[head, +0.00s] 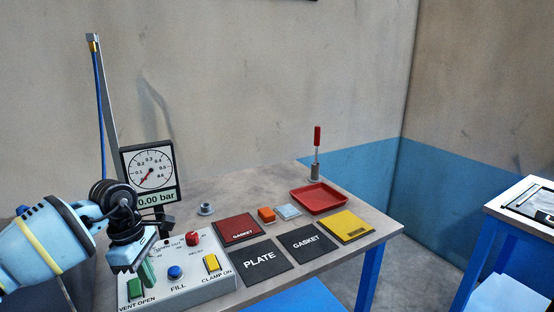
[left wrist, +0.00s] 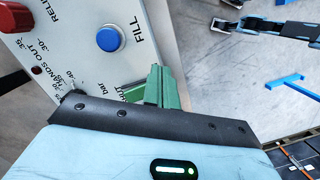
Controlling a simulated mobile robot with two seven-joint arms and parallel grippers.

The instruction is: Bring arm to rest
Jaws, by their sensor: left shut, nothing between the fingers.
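My left arm comes in from the left in the head view. I cannot tell whether the fingertips touch the box. My right gripper is not in view.
A pressure gauge (head: 150,172) reading 0.00 bar stands behind the box. Red, black and yellow mats (head: 346,227), a red tray (head: 319,198) and a red-handled tool (head: 317,137) are on the grey table (head: 230,189). Another table (head: 530,190) is at right.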

